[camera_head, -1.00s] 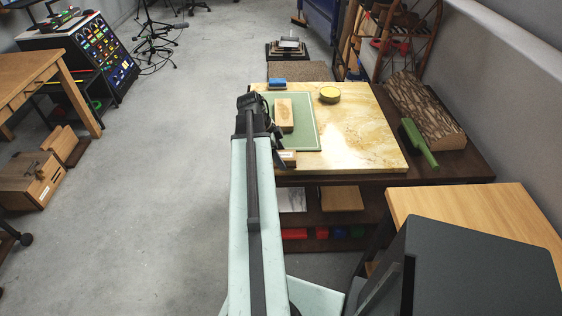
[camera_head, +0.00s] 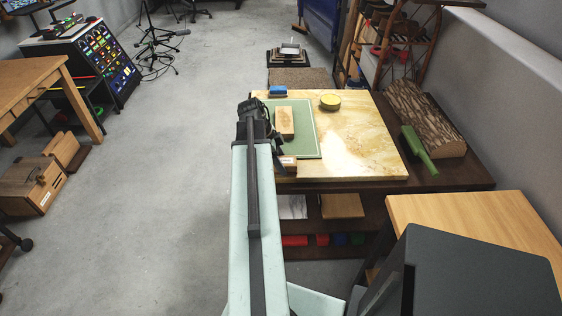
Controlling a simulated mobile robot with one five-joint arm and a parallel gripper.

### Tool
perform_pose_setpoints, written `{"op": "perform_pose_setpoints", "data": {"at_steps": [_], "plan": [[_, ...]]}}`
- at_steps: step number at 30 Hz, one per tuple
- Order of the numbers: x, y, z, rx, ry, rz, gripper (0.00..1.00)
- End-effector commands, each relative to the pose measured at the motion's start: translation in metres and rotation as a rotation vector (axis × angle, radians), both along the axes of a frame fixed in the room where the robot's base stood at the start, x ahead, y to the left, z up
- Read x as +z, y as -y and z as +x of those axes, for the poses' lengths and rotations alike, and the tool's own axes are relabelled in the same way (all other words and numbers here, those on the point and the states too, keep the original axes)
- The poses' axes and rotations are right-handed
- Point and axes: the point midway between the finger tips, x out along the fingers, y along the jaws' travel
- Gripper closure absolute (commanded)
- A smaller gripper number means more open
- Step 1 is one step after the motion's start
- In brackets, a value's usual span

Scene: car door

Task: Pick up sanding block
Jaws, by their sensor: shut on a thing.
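A small wood-coloured block with a pale top (camera_head: 289,163), which looks like the sanding block, is at the front left corner of the marble slab, partly hidden by my gripper. My dark gripper (camera_head: 281,157) is at the block's left side, shut on it. The fingertips are small and partly hidden behind my arm. I cannot tell whether the block touches the slab or is just above it.
A wooden block (camera_head: 285,121) lies on a green mat (camera_head: 307,140). A blue block (camera_head: 278,91) and a yellow round tin (camera_head: 330,102) are behind. A green tool (camera_head: 418,149) and a log (camera_head: 424,117) lie right. The marble slab's (camera_head: 365,145) right half is mostly clear.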

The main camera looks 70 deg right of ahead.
Motion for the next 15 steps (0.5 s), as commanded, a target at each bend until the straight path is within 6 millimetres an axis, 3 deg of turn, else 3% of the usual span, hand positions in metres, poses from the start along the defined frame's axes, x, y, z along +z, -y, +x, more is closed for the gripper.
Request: {"op": "perform_pose_setpoints", "data": {"at_steps": [9, 15], "plan": [[0.071, 0.000, 0.000, 0.000, 0.000, 0.000, 0.87], [0.096, 0.000, 0.000, 0.000, 0.000, 0.001, 0.87]]}}
